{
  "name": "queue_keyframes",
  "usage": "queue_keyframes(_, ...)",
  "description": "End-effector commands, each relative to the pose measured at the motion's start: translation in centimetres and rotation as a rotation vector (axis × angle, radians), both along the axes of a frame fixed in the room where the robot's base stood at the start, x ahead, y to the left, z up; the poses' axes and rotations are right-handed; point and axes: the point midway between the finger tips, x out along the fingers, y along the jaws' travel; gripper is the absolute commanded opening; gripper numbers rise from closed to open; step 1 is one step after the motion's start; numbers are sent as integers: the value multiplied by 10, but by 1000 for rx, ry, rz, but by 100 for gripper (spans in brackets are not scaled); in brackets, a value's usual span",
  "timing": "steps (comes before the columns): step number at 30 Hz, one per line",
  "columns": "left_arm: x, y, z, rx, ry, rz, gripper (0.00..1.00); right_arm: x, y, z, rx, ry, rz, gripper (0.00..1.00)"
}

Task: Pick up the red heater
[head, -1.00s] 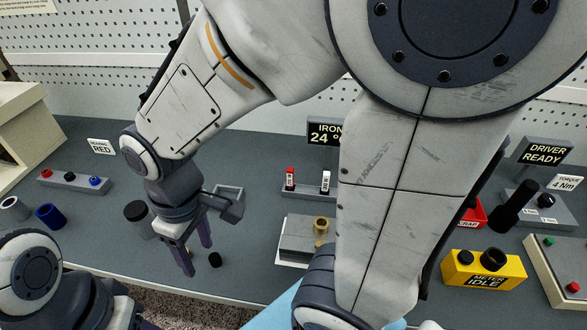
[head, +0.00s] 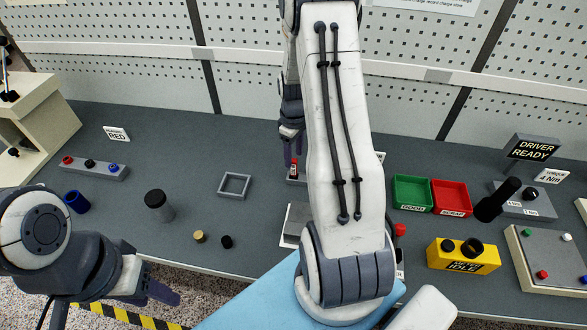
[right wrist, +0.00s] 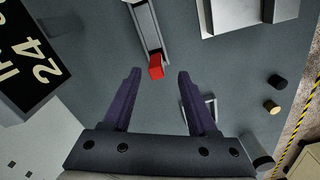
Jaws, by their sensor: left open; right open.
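The red heater (head: 294,167) stands in a small grey holder (head: 293,181) in the middle of the bench, partly hidden by my right arm. In the right wrist view, the red heater (right wrist: 156,67) shows at the near end of the grey holder, ahead of and between my fingertips. My right gripper (head: 291,139) is open and empty, just above the heater in the head view; it also shows in the right wrist view (right wrist: 158,75). I cannot tell whether it touches. My left gripper (head: 168,298) is open at the bottom left, away from the heater.
Green bin (head: 411,193), red bin (head: 451,198) and yellow meter (head: 463,256) stand right. My right arm hides the bench's middle.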

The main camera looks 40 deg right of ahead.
Motion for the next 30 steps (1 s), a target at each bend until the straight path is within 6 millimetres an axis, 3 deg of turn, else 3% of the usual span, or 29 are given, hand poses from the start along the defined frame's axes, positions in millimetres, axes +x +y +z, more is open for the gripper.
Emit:
queue_keyframes(5, 0, 0, 6, 0, 0, 0, 50, 0, 0, -10, 1, 3, 0, 59)
queue_keyframes(15, 0, 0, 25, 0, 0, 1, 50, 4, -4, -52, 1, 3, -1, 59)
queue_keyframes(24, 0, 0, 24, 0, 0, 1, 50, 4, -4, -57, -1, -1, -1, 59)
queue_keyframes(25, 0, 0, 24, 0, 0, 1, 50, 4, -4, -57, -1, -1, -1, 51)
queue_keyframes(29, 0, 0, 24, 0, 0, 1, 50, 4, -4, -57, -1, -1, -1, 1)
queue_keyframes(30, 0, 0, 24, 0, 0, 1, 50, 4, -4, -57, -1, -1, -1, 0)
